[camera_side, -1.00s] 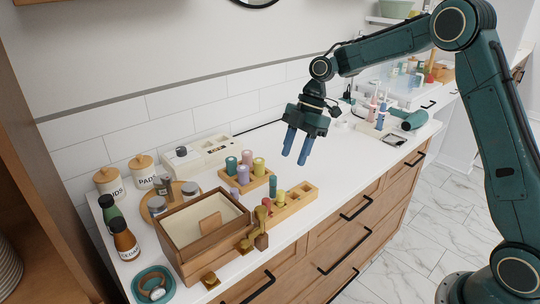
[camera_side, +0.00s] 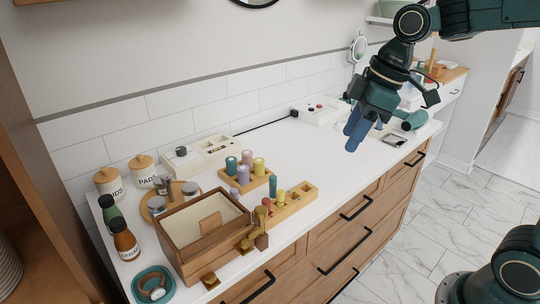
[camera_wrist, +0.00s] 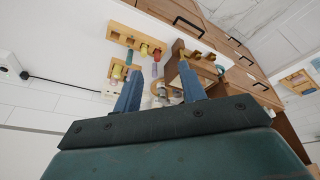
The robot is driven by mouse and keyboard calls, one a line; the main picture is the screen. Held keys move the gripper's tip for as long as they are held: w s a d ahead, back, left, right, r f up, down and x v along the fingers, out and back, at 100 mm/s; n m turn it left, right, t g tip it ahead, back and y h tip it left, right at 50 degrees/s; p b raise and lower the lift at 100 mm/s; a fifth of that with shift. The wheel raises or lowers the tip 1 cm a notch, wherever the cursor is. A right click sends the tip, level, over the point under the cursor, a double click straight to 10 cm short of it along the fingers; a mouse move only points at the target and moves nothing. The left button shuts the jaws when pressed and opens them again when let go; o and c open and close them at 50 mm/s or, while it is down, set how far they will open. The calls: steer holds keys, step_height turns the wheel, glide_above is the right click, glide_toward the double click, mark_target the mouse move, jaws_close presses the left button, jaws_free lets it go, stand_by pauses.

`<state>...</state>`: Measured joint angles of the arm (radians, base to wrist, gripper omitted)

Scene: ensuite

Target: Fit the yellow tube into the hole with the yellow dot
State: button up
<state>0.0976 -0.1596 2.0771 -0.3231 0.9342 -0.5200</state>
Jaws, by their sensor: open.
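A yellow tube (camera_side: 258,164) stands in the small wooden tray (camera_side: 262,181) at the back, with teal, pink and purple tubes around it. A second yellow piece (camera_side: 281,197) stands in the long wooden rack (camera_side: 306,191) in front, between a teal and a red piece. The rack's right end looks empty. Both also show in the wrist view, the rack (camera_wrist: 122,34) above the tray (camera_wrist: 112,68). I cannot make out a yellow dot at any hole. My gripper (camera_side: 354,138) is open and empty, high above the counter, to the right of the tray and rack.
An open wooden box (camera_side: 205,232) with brass-coloured fittings stands left of the rack. Jars and bottles (camera_side: 125,240) crowd the counter's left end. A white box (camera_side: 318,110) with a black cord is at the back. The counter between rack and gripper is clear.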

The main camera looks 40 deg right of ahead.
steer(key=s+d+m+t+h, duration=0.1)
steer(key=s+m, duration=0.3)
steer(key=s, duration=0.3)
steer(key=s+d+f+m+t+h, duration=0.1)
steer(key=s+m, duration=0.3)
steer(key=s, duration=0.4)
steer(key=shift+d+f, duration=0.25)
